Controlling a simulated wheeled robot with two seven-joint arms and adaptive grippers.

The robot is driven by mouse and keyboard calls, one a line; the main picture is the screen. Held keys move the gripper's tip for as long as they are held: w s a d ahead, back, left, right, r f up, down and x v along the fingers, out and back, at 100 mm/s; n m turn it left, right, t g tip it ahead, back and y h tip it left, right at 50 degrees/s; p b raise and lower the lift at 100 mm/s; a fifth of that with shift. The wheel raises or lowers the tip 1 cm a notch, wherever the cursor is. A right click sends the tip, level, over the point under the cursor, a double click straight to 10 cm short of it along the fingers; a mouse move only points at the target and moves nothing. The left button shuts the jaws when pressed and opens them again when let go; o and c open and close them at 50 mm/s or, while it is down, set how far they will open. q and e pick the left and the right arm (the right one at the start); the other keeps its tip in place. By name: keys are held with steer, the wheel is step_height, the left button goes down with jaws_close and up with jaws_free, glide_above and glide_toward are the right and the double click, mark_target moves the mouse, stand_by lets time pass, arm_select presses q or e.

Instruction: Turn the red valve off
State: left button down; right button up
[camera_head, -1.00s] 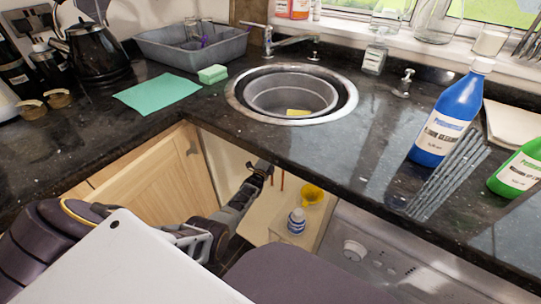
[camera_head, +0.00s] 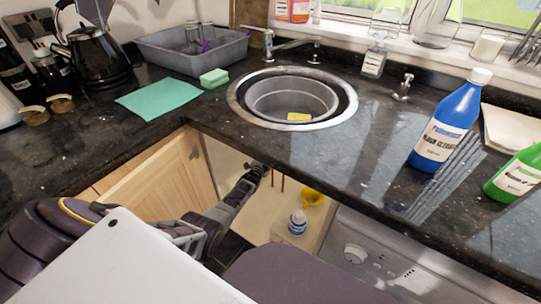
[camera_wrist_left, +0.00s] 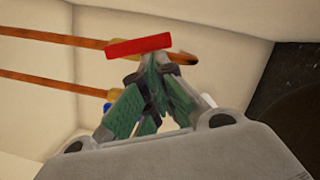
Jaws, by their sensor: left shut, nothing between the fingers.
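The red valve handle (camera_wrist_left: 138,44) is a flat red bar in the left wrist view. It lies at a slight tilt, close to the line of an upper copper pipe (camera_wrist_left: 50,38). My left gripper (camera_wrist_left: 148,66) is shut and empty, its green-padded fingertips just below the handle; I cannot tell whether they touch it. In the head view my left gripper (camera_head: 258,168) reaches into the open cupboard under the counter, where the red handle cannot be made out. My right gripper is not in view.
A second copper pipe (camera_wrist_left: 50,83) runs below the first, with a partly hidden blue part near its end. The cupboard door (camera_head: 160,185) stands open at left. The counter edge overhangs.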

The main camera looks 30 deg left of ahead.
arm_select(q)
steer(key=a+n, duration=0.1)
steer(key=a, duration=0.1)
steer(key=a+n+b, duration=0.1)
steer(key=n, duration=0.1)
steer(key=a+n+h+b, duration=0.1)
steer(key=a, duration=0.1)
steer(key=shift+w+a+f+n+g, duration=0.2)
steer(key=shift+a+f+n+g, duration=0.1)
steer(key=shift+a+f+g, duration=0.1)
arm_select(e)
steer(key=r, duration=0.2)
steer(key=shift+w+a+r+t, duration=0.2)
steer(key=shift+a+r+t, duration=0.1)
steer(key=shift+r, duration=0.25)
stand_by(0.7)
arm_select(q)
steer(key=a+v, duration=0.1)
steer(key=v, duration=1.1)
steer(key=shift+d, duration=0.45)
stand_by(0.6)
